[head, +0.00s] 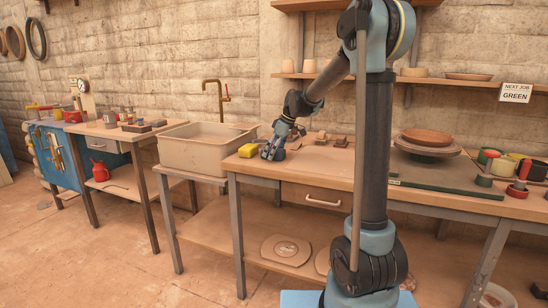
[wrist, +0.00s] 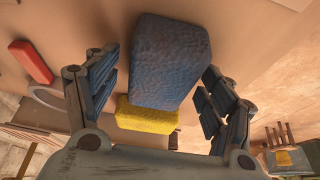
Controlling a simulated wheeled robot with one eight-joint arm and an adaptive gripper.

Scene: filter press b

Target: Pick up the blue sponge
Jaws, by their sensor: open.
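The blue sponge (wrist: 170,60) is a rough block in the middle of the wrist view, between the two spread fingers of my gripper (wrist: 158,68). A gap shows on each side of it, wider on the left. In the head view my gripper (head: 272,149) points down at the left end of the long workbench; the blue sponge is hard to tell apart from the blue-grey fingers there. A yellow sponge (wrist: 147,116) lies close beside the blue one and shows left of my gripper in the head view (head: 248,150).
The workbench (head: 325,165) has small blocks (head: 340,141) right of my gripper. A sink basin (head: 205,148) with a tap stands just left. A red piece (wrist: 30,62) lies left in the wrist view. A wheel with a brown plate (head: 427,137) and paint pots stand farther right.

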